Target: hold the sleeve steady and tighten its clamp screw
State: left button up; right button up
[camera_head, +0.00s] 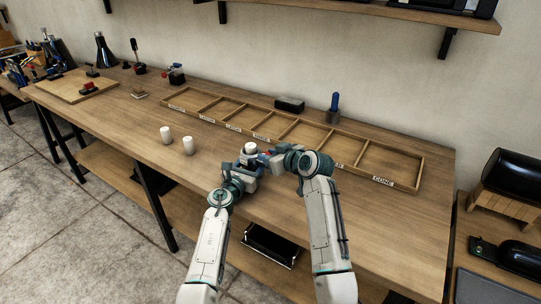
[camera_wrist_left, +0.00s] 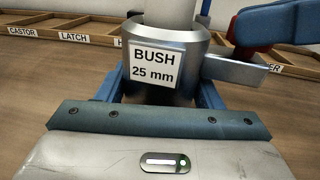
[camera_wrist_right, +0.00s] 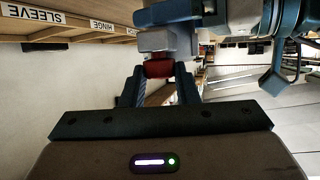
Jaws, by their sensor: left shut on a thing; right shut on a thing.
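A grey metal sleeve labelled "BUSH 25 mm" (camera_wrist_left: 158,72) stands between the fingers of my left gripper (camera_wrist_left: 165,88), which is shut on it. A pale cylinder (camera_wrist_left: 172,14) rises from its bore. A flat metal ear (camera_wrist_left: 235,70) juts from its right side in the left wrist view. My right gripper (camera_wrist_right: 160,84) is shut on a small red piece (camera_wrist_right: 159,68), beside a grey block (camera_wrist_right: 165,42). A red part (camera_wrist_left: 238,60) also shows by the ear in the left wrist view. In the head view, both grippers meet at the sleeve's white-topped cylinder (camera_head: 250,147). The screw itself is hidden.
A wooden tray with labelled compartments (camera_head: 385,182) lies behind the grippers. A blue-handled tool (camera_head: 334,104) and a black block (camera_head: 289,104) stand behind the tray. Bare bench lies in front of the cylinders.

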jog(key=shift+a+m+t+h, duration=0.1)
jog(key=shift+m+t+h, duration=0.3)
jog(key=shift+m+h, duration=0.2)
jog(key=o, duration=1)
jog(key=shift+s, duration=0.15)
jog(key=v, duration=1.1)
jog(key=shift+s+r, duration=0.1)
jog(key=shift+s, duration=0.25)
